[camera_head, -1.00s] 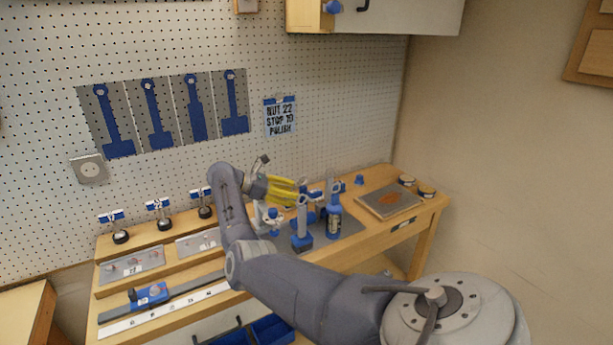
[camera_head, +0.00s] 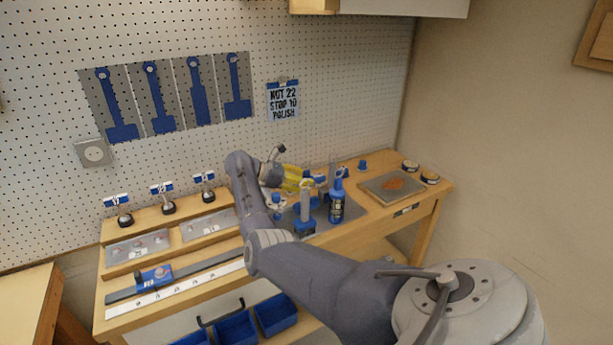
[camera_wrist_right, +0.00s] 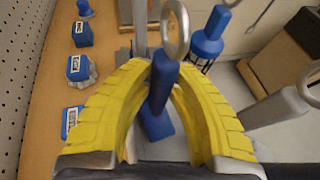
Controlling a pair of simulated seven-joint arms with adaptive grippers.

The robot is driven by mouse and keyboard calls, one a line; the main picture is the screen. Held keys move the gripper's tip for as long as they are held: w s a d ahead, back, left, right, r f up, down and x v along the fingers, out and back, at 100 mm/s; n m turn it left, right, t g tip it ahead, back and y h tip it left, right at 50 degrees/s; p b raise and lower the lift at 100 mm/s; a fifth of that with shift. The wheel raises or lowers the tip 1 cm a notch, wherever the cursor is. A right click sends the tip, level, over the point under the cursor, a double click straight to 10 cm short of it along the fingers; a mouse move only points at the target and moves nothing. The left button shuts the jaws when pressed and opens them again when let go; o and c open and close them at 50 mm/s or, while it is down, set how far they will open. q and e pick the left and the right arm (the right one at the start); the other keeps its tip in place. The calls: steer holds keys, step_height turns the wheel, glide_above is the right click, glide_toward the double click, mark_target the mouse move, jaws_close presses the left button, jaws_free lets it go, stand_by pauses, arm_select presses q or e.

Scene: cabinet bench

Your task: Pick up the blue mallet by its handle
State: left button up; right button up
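The blue mallet (camera_wrist_right: 157,95) stands upright in the right wrist view, with a blue handle, a metal ring at its top and a blue block head at its foot. My right gripper (camera_wrist_right: 164,72) has yellow ridged fingers that curve in on both sides of the handle and appear to touch it just below the ring. In the head view, my right gripper (camera_head: 298,178) is at the bench among the upright tools, and the mallet between its fingers is mostly hidden. My left gripper is not in view.
A grey-handled tool with a blue head (camera_head: 305,212) and a blue caged tool (camera_head: 337,203) stand close by. Several blue labelled pieces line the bench's wall side (camera_wrist_right: 80,67). A flat board (camera_head: 392,186) lies to the right. Pegboard (camera_head: 350,90) rises behind.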

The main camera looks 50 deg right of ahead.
jaws_close()
stand_by(0.3)
